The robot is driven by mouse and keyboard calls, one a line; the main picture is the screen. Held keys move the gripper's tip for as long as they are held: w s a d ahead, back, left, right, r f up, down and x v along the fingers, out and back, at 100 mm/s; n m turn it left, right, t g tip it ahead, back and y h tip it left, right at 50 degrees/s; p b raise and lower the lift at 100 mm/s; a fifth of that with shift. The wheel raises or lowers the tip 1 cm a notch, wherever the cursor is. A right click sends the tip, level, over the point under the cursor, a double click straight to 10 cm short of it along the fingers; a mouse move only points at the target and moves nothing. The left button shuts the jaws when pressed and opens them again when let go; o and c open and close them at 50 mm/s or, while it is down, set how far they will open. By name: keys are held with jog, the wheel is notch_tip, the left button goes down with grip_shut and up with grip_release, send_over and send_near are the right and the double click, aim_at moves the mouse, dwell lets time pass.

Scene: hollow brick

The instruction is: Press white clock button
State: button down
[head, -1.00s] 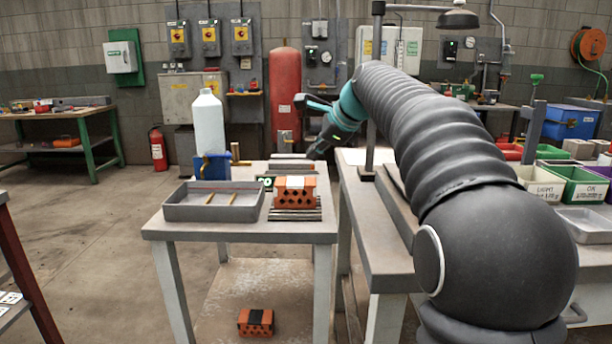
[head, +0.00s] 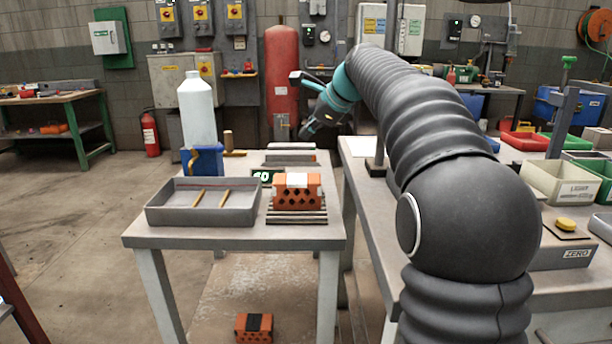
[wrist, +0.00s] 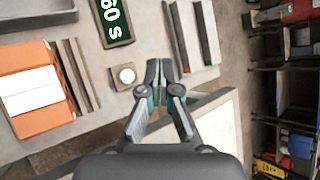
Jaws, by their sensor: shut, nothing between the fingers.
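In the head view the clock (head: 264,176) is partly hidden behind the brick, and I cannot make out the button there. My gripper (wrist: 160,70) is shut and empty. In the wrist view its fingertips appear just right of the button, apart from it. In the head view my gripper (head: 304,133) hangs above the far end of the table.
An orange hollow brick (head: 297,194) with a white band sits on a slatted rack. A grey tray (head: 160,214), blue block (head: 204,161) and white bottle (head: 197,112) stand left. A second bench (head: 372,205) is right. A yellow button (head: 565,224) tops a "ZERO" box.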

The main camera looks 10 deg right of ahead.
notch_tip(320, 180, down, 6)
jog(key=b, duration=0.4)
jog(key=shift+r, duration=0.15)
jog(key=shift+f+b, duration=0.6)
jog(key=shift+f, duration=0.45)
jog(key=shift+f, duration=0.15)
jog(key=shift+f, duration=0.3)
dwell(0.3)
jog(key=shift+f, duration=0.35)
dwell(0.7)
jog(key=shift+r, duration=0.1)
jog(key=shift+r+p, duration=0.7)
jog(key=shift+p, duration=0.15)
